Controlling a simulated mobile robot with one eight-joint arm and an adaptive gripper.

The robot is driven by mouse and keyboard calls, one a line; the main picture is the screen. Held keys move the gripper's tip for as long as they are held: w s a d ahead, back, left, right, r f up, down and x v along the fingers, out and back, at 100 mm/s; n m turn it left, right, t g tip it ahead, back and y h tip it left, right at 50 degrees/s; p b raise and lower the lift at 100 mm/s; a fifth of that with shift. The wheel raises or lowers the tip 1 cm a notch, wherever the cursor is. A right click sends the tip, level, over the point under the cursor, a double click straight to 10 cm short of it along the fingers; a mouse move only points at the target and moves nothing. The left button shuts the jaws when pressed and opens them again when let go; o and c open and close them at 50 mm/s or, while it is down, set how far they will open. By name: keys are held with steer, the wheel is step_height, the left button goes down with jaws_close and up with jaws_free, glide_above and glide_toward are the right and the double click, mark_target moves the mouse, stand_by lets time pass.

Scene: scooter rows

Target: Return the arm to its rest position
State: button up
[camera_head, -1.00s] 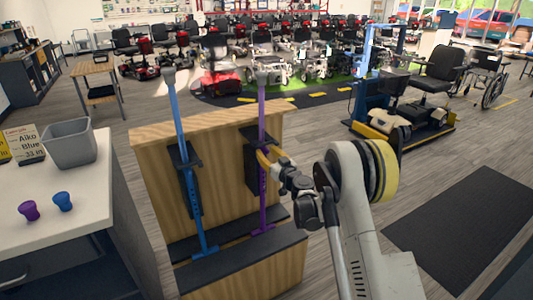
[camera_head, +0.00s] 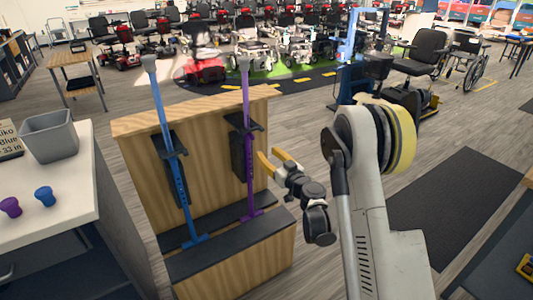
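My gripper (camera_head: 278,161) has yellow fingers that are spread apart with nothing between them. It is just right of the purple cane (camera_head: 247,150), apart from it. The purple cane stands upright in a dark clip on the wooden rack (camera_head: 208,150), its foot on the rack's dark ledge. A blue cane (camera_head: 172,160) stands in another clip to its left, leaning slightly. My arm comes up from the lower right and bends at the white and yellow joint.
A white counter (camera_head: 75,200) at left holds a grey bin (camera_head: 50,135), a purple cup (camera_head: 10,207) and a blue cup (camera_head: 45,196). A dark mat (camera_head: 455,205) lies on open floor at right. Rows of scooters (camera_head: 290,45) stand at the back.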

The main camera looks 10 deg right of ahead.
steer(key=s+a+r+g, duration=0.5)
steer(key=s+a+r, duration=0.3)
steer(key=s+r, duration=0.45)
steer(key=s+d+f+m+g+h, duration=0.1)
steer(key=s+d, duration=0.1)
steer(key=s, duration=0.7)
steer(key=s+d+f+m+g+h, duration=0.1)
steer(key=s+d+g+h, duration=0.1)
steer(key=s, duration=0.8)
steer(key=s+d+f+m+g+h, duration=0.1)
steer(key=s+d+f+g+h, duration=0.1)
steer(key=s, duration=0.7)
steer(key=shift+s+d, duration=0.25)
steer(key=shift+d, duration=0.05)
